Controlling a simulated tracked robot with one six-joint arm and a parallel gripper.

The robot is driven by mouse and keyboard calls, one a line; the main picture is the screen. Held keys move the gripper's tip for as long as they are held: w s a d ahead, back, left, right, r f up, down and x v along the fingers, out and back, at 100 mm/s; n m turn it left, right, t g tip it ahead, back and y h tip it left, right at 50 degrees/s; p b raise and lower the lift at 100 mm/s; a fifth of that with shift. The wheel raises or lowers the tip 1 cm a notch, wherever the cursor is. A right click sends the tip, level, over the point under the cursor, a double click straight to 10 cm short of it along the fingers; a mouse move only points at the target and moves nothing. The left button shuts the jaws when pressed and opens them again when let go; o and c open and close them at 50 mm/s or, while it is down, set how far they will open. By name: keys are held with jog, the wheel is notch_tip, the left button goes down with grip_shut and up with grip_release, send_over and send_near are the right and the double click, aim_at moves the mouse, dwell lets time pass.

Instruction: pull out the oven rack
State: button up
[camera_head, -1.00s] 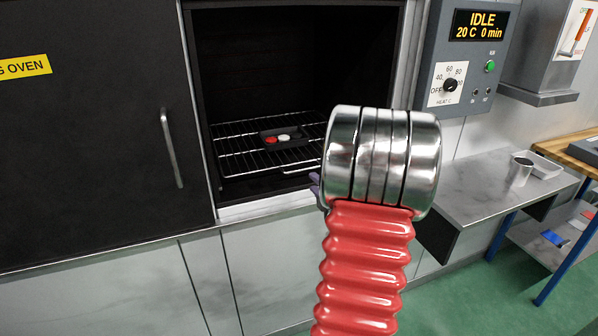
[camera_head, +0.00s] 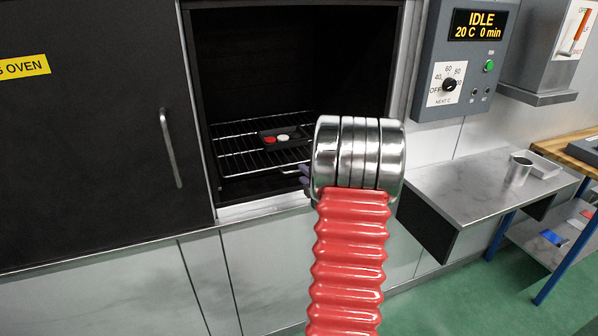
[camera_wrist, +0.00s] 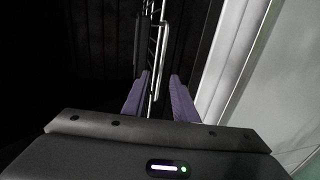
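The oven rack (camera_head: 232,158) is a shiny wire shelf inside the dark open oven. A small dark tray with a red and a white round piece (camera_head: 283,137) lies on it. My gripper shows only as a bit of purple finger (camera_head: 304,170) at the rack's front right; my wrist hides the rest. In the wrist view my gripper (camera_wrist: 158,78) is open, with two purple fingers apart. The rack's wires and a pale front bar (camera_wrist: 159,58) lie ahead, in line with the gap between the fingers. I cannot tell whether the fingers touch it.
The sliding oven door (camera_head: 90,130) stands aside at the left, with a vertical handle. A control box (camera_head: 465,60) reads IDLE. A metal shelf (camera_head: 470,190) with a cup stands at the right.

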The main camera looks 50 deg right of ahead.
jog(key=shift+x, duration=2.7)
jog(key=shift+c, duration=0.6)
grip_shut()
jog(key=shift+a+f, duration=0.1)
jog(key=shift+f, duration=0.05)
